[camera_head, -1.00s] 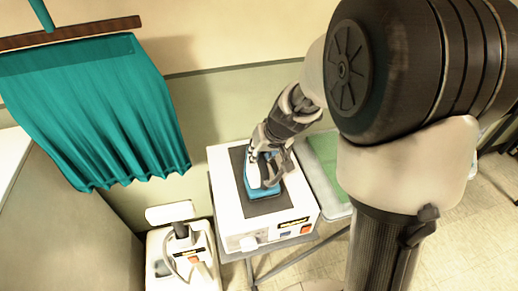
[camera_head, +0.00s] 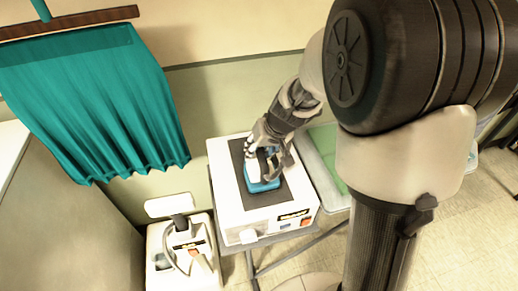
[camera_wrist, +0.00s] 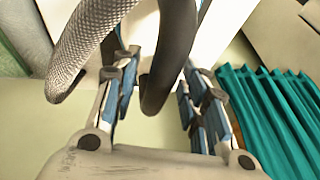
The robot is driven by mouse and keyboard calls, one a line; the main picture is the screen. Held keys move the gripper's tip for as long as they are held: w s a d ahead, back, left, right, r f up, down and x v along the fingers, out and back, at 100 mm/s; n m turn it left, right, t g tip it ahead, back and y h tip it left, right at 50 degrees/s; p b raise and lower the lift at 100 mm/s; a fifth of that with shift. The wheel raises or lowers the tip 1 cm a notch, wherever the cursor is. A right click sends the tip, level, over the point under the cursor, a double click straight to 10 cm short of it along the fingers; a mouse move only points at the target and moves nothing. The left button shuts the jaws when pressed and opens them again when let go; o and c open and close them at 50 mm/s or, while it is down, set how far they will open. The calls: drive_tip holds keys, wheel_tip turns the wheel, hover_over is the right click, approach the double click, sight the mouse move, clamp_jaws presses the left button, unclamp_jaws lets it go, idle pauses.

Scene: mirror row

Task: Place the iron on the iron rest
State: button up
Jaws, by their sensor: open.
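The iron (camera_head: 262,186) has a blue body and sits on the dark pad of a white box, which I take to be the iron rest (camera_head: 229,200). My gripper (camera_head: 266,152) is right over the iron and hides most of its top. In the wrist view my gripper (camera_wrist: 160,88) is open, with blue-padded fingers spread apart. A dark curved bar, seemingly the iron's handle (camera_wrist: 172,55), runs between the fingers. A grey textured loop, perhaps the cord (camera_wrist: 88,38), lies by the left finger. I cannot tell whether the fingers touch the handle.
A teal curtain (camera_head: 95,110) hangs at the left. A white appliance (camera_head: 163,265) stands at the lower left of the box. A green-topped surface (camera_head: 326,150) is just right of the box. A grey table (camera_head: 262,243) bears the box.

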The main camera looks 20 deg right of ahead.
drive_tip(key=shift+r, duration=0.2)
drive_tip(key=p+v, duration=0.4)
drive_tip(key=v, duration=0.7)
drive_tip(key=s+a+r+h, duration=0.1)
drive_tip(key=s+r, duration=0.3)
drive_tip(key=s, duration=0.7)
drive_tip(key=s+r+h, duration=0.1)
drive_tip(key=s+r, duration=0.3)
drive_tip(key=s, duration=0.7)
drive_tip(key=shift+s+a+r, duration=0.25)
drive_tip(key=shift+a+r, duration=0.1)
drive_tip(key=shift+r, duration=0.05)
drive_tip(key=shift+c, duration=0.5)
